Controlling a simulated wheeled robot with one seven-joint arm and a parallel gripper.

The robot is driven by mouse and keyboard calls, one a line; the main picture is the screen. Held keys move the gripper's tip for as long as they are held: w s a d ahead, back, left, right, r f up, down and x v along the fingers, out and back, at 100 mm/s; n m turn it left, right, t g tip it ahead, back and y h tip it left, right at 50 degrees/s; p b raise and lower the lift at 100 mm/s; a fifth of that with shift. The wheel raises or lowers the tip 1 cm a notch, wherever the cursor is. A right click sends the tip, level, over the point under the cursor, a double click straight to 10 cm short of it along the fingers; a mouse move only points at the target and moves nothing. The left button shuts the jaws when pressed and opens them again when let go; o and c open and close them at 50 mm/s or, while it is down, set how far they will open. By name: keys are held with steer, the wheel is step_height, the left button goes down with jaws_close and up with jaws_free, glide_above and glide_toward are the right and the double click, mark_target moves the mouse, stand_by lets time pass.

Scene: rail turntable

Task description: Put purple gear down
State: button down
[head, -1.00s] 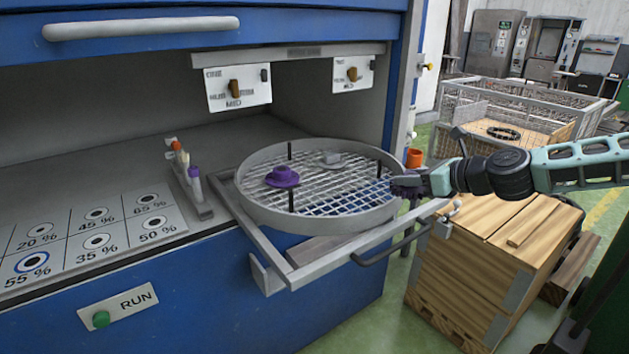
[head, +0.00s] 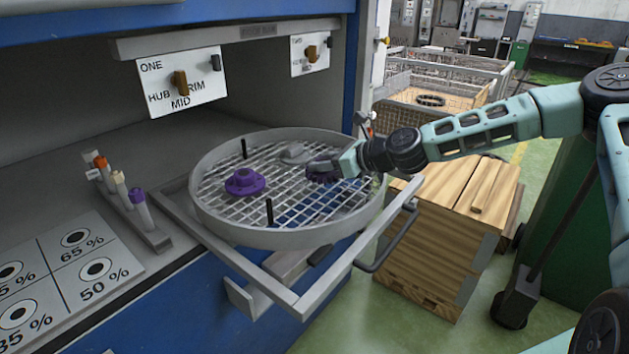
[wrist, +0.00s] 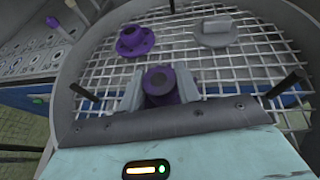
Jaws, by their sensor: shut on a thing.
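My gripper (wrist: 160,88) is shut on the purple gear (wrist: 161,78), which sits between its two grey fingers in the wrist view. In the head view the gear (head: 322,171) is a dark purple shape at the end of my arm, over the right part of the round mesh basket (head: 208,212). I cannot tell whether it touches the mesh. A second purple part, a flanged hub (head: 245,182), lies on the mesh to the left. It also shows in the wrist view (wrist: 134,41). A grey part (wrist: 215,31) lies at the back of the mesh.
Black upright pins (head: 269,211) stand in the basket. The basket sits on a grey pull-out frame (head: 280,292) with a dark handle. A rack of coloured markers (head: 139,212) stands to the left. A wooden crate (head: 440,240) is at the right. Mesh at front centre is clear.

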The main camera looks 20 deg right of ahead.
mark_target(324, 194)
steer(key=shift+f, duration=2.65)
steer(key=c, duration=1)
jaws_free()
steer(key=shift+f, duration=0.2)
steer(key=shift+r, duration=0.2)
steer(key=v, duration=1.2)
steer(key=shift+f, duration=0.15)
steer(key=shift+s+d, duration=0.1)
